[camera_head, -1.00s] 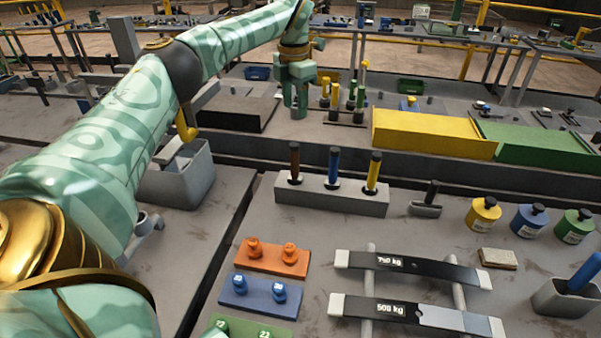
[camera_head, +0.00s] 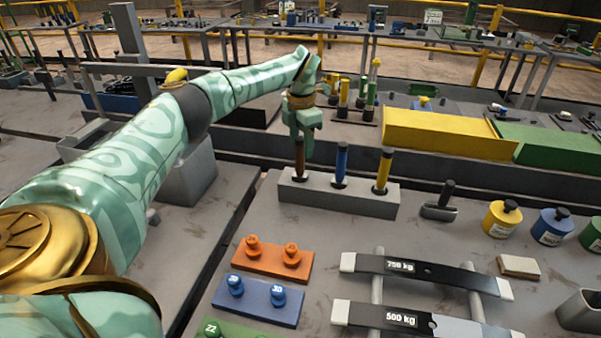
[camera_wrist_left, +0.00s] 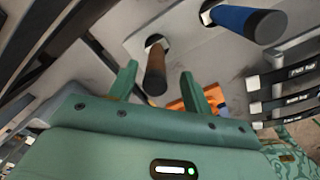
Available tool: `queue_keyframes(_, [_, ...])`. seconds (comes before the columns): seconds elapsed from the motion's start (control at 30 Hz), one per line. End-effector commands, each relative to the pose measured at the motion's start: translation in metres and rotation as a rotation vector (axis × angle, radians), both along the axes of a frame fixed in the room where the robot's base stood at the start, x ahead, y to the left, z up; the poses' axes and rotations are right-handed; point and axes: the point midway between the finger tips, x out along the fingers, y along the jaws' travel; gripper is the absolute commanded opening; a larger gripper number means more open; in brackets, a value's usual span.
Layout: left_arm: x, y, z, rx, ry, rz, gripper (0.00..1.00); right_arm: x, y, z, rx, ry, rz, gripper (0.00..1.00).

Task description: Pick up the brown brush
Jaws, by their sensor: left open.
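The brown brush (camera_head: 299,160) stands upright in the leftmost hole of a grey holder block (camera_head: 340,198) in the head view. A blue-handled one (camera_head: 341,163) and a yellow-handled one (camera_head: 383,172) stand to its right. My left gripper (camera_head: 302,145) is open, pointing down just above or around the top of the brown brush; the head view does not settle which. In the left wrist view the brown handle (camera_wrist_left: 155,72) shows between the open fingers (camera_wrist_left: 162,88), with no clear contact. The blue handle (camera_wrist_left: 250,22) is beside it. My right gripper is not in view.
Orange (camera_head: 272,262) and blue (camera_head: 257,300) weight blocks lie nearer on the table. Black bars marked 750 kg (camera_head: 425,270) and 500 kg lie to the right. A yellow box (camera_head: 447,132) and a green one (camera_head: 545,147) stand behind.

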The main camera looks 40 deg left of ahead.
Motion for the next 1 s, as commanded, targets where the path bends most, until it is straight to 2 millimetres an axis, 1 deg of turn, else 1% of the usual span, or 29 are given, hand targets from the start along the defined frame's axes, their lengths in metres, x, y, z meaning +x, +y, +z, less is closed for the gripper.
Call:
queue_keyframes(0.03, [0.000, 0.002, -0.012, 0.000, 0.004, 0.001, 0.50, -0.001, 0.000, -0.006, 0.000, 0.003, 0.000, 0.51])
queue_keyframes(0.2, [0.000, 0.005, -0.040, -0.001, 0.005, 0.000, 0.50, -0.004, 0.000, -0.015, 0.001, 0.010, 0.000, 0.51])
queue_keyframes(0.3, [0.000, 0.005, -0.045, 0.000, 0.001, 0.000, 0.50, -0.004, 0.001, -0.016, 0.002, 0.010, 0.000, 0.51])
queue_keyframes(0.47, [0.000, 0.005, -0.043, 0.000, 0.000, 0.000, 0.50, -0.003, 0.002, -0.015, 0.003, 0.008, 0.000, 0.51])
queue_keyframes(0.5, [0.000, 0.005, -0.043, 0.001, 0.001, 0.000, 0.39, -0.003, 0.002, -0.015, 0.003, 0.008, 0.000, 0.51])
queue_keyframes(0.57, [0.000, 0.005, -0.043, 0.000, 0.001, 0.000, 0.22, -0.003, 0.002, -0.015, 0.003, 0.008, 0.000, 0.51])
queue_keyframes(0.6, [0.000, 0.005, -0.043, 0.000, 0.001, 0.000, 0.11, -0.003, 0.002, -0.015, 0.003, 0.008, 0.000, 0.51])
queue_keyframes(0.63, [0.000, 0.005, -0.043, 0.001, 0.001, 0.000, 0.02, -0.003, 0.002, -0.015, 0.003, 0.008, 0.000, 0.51])
queue_keyframes(0.67, [0.000, 0.005, -0.043, 0.001, 0.001, 0.000, 0.00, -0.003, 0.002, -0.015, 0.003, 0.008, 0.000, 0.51])
queue_keyframes(0.9, [0.000, 0.005, -0.042, 0.001, 0.001, 0.000, 0.00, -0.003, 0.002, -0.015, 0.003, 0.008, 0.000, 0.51])
queue_keyframes(0.97, [0.000, 0.005, -0.038, 0.001, 0.000, 0.000, 0.00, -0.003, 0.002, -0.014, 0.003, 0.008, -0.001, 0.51])
queue_keyframes(1.0, [0.000, 0.005, -0.033, 0.001, -0.001, 0.000, 0.00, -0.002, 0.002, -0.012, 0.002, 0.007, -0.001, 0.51])
